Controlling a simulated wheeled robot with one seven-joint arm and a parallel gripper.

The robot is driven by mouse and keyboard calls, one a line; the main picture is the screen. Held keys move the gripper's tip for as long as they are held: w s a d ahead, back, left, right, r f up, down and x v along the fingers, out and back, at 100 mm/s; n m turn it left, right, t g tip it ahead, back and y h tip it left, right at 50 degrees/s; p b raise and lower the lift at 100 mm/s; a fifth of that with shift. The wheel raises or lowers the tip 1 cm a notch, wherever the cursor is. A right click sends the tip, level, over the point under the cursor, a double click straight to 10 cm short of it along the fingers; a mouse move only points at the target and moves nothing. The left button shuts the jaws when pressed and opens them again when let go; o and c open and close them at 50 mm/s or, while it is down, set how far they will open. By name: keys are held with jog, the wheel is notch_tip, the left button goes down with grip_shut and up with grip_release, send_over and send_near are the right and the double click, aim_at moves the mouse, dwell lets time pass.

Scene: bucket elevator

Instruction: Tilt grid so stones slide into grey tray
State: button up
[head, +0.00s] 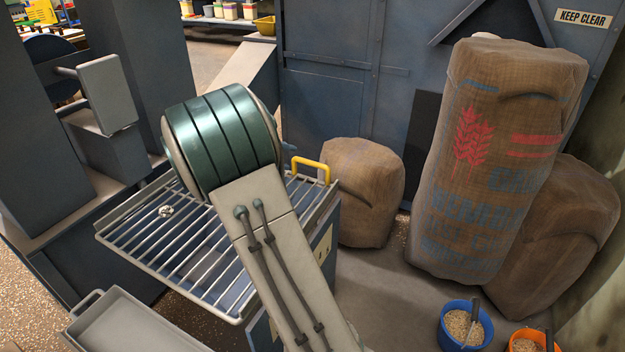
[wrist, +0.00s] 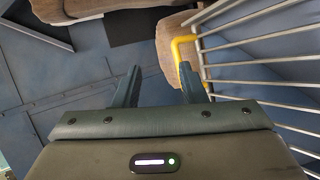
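The wire grid (head: 160,262) lies roughly level over a dark blue housing in the head view, and its bars also show at the right of the wrist view (wrist: 262,57). A yellow handle (head: 311,163) stands at its far right corner. The grey tray (head: 130,325) is at the lower left, below the grid's near edge. One small pale lump (head: 166,211), perhaps a stone, is on the grid; my arm hides part of the bars. My gripper (wrist: 158,67) is open and empty, with the yellow handle (wrist: 178,48) just beyond its right finger. The head view hides the gripper.
A small sack (head: 360,195) and a tall printed sack (head: 490,160) stand to the right of the grid. A blue bucket (head: 452,320) and an orange bucket (head: 528,335) of grain are at the lower right. Blue metal panels (head: 330,100) rise behind.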

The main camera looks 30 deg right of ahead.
aim_at(308, 163)
jog(key=w+f+h+b, duration=0.1)
jog(key=w+f+b, duration=0.1)
jog(key=f, duration=0.1)
jog(key=w+f+t+h+b, duration=0.1)
jog(key=w+f+b, duration=0.1)
jog(key=f, duration=0.1)
jog(key=w+f+n+h+b, duration=0.1)
jog(key=w+f+b, duration=0.1)
jog(key=f, duration=0.1)
jog(key=shift+w+d+f, duration=0.1)
jog(key=shift+w+f, duration=0.05)
jog(key=shift+w, duration=0.1)
jog(key=shift+w+d+f+b, duration=0.15)
jog(key=shift+w+f+b, duration=0.1)
jog(key=shift+w+b, duration=0.15)
jog(key=shift+t, duration=0.3)
jog(key=b+x, duration=0.1)
jog(key=x, duration=0.3)
jog(key=b+x, duration=0.1)
jog(key=x, duration=0.4)
jog(key=b+x, duration=0.1)
jog(key=x, duration=0.3)
jog(key=shift+s+d+r, duration=0.1)
jog(key=shift+d+r, duration=0.15)
jog(key=shift+d, duration=0.05)
